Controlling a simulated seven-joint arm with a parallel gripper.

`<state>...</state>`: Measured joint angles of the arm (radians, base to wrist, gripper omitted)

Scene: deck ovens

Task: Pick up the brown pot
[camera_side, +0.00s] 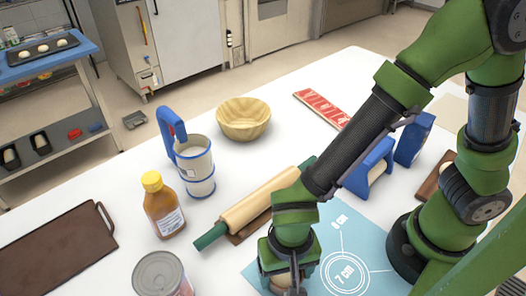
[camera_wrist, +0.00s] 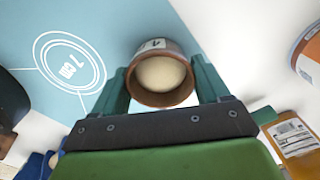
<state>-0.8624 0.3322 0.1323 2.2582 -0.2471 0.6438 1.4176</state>
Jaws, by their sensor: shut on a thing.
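The brown pot (camera_wrist: 163,99) is a small round reddish-brown vessel with pale, dough-like contents and a white label on its far side. My gripper (camera_wrist: 161,76) is shut on it, with one dark green finger on each side of its wall. In the side view my gripper (camera_side: 283,274) points down near the front edge of the picture and hides most of the pot. I cannot tell whether the pot touches the surface below.
A blue mat (camera_side: 376,238) lies beside the gripper. A blue-handled jug (camera_side: 194,165) and a wooden bowl (camera_side: 243,119) are farther back.

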